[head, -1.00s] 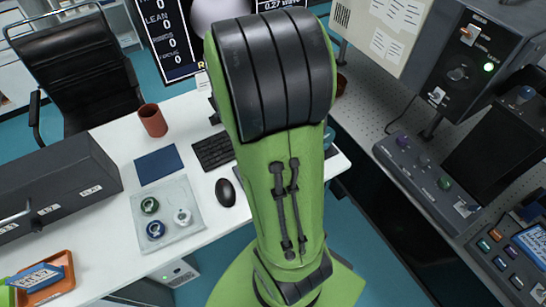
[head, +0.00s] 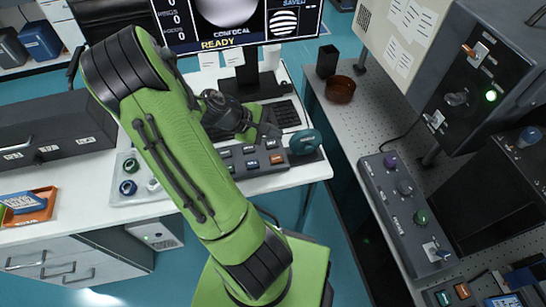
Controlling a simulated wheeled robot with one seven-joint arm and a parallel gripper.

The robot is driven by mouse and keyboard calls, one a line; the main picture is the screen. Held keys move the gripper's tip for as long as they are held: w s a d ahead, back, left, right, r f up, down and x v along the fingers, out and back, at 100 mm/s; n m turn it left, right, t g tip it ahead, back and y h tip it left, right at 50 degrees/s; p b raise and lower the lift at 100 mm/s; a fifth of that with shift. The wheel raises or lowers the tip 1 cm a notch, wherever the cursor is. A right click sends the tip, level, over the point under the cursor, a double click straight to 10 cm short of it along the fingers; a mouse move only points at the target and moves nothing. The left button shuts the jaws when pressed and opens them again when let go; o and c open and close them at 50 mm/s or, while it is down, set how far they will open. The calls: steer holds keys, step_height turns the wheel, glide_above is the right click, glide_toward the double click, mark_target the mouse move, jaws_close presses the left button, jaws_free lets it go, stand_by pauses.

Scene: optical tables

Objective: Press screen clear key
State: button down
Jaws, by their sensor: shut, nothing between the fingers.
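A dark key panel (head: 240,168) with several grey keys and one orange key (head: 277,160) lies on the white desk, right of my green arm. The key labels are too small to read, so I cannot tell which one is the screen clear key. My gripper (head: 270,131) is over the desk just behind the panel's keys, shut and empty. I cannot tell whether it touches anything. The monitor (head: 238,28) at the back shows a grey disc, "CONFOCAL", "READY" and a striped disc under "SAVED".
A keyboard (head: 285,113) lies behind my gripper. A perforated bench (head: 345,120) with a brown bowl (head: 340,89) and control boxes (head: 405,195) is on the right, across a floor gap.

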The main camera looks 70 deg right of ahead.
steer(key=b, duration=0.8)
glide_above(274, 160)
step_height(274, 160, down, 8)
steer(key=shift+w+f, duration=0.1)
steer(key=shift+f, duration=0.35)
stand_by(1.2)
steer(key=shift+f, duration=0.4)
steer(key=shift+f+b, duration=0.45)
steer(key=shift+b, duration=0.1)
steer(key=shift+r, duration=0.15)
stand_by(0.4)
steer(key=shift+r+p, duration=0.75)
steer(key=shift+p, duration=0.15)
